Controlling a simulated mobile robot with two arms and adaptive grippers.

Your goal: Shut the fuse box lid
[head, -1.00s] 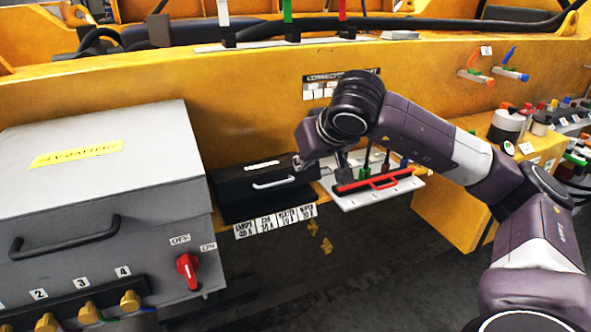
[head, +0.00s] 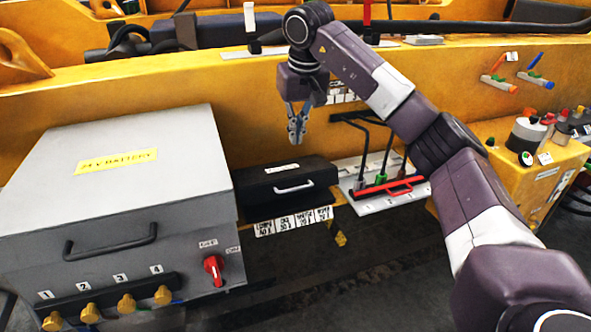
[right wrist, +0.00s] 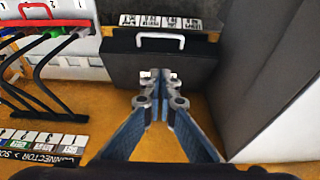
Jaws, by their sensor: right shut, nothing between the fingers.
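The fuse box (head: 268,180) is a black case with a white handle (head: 294,188) on its front and a row of fuse labels (head: 293,220) below. Its lid lies down over the case and looks shut; I see no gap at this size. In the right wrist view the black lid (right wrist: 205,72) fills the middle, with the handle (right wrist: 158,36) beyond it. My right gripper (head: 296,142) points down above the back of the box, apart from it. Its fingers (right wrist: 160,78) are together and empty. My left gripper is not in view.
A large grey battery box (head: 190,215) with a red switch (head: 213,268) stands close left of the fuse box. A white connector panel (head: 360,205) with a red-handled bar (head: 388,187) and black cables is on the right. The yellow beam (head: 240,90) runs behind.

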